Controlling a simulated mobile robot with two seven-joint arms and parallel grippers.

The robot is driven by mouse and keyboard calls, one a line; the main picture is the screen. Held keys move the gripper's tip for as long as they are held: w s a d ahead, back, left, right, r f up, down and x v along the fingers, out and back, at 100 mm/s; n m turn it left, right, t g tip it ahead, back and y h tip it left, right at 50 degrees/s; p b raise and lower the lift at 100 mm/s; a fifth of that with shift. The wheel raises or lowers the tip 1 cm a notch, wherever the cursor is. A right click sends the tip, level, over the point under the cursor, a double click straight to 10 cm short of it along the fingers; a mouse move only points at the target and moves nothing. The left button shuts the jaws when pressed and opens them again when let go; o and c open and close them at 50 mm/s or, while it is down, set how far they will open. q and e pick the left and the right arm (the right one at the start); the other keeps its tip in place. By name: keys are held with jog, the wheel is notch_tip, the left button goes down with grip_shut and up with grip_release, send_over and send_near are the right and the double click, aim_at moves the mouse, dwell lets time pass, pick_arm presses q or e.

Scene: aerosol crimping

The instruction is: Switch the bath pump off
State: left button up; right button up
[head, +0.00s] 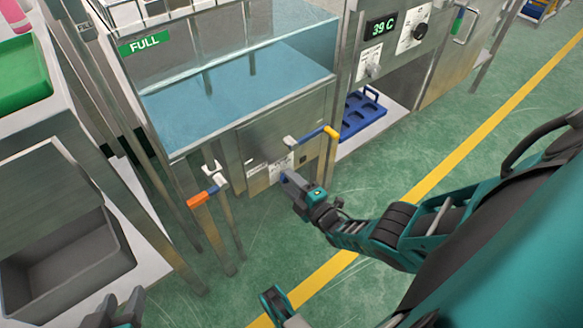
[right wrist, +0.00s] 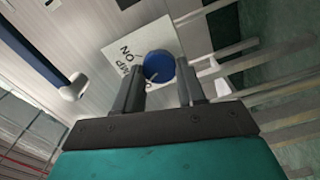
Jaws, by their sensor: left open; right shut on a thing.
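The bath pump switch is a round blue knob (right wrist: 158,66) on a white label (right wrist: 125,55) on the metal panel. The lettering is partly readable as "ON" and "PUMP". In the right wrist view my right gripper (right wrist: 160,78) has a finger on each side of the knob and is shut on it. In the head view my right gripper (head: 289,181) is at the panel below the bath tank (head: 235,95); it hides the knob. Which way the knob points is unclear. My left gripper (head: 120,309) is open and empty at the bottom left, cut by the frame edge.
A blue-and-yellow handle (head: 311,137) is just above my right gripper. A blue tray (head: 362,114) sits on a shelf at right. A grey bin (head: 65,262) stands at left. The green floor in front is clear.

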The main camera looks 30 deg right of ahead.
pick_arm(q)
jog(key=shift+s+f, duration=0.1)
pick_arm(e)
jog(key=shift+n, duration=0.5)
pick_arm(q)
jog(key=shift+s, duration=0.1)
pick_arm(e)
jog(key=o, duration=0.8)
pick_arm(q)
jog(key=shift+w, duration=0.2)
pick_arm(e)
jog(key=shift+o, duration=1.3)
jog(key=shift+s, duration=0.1)
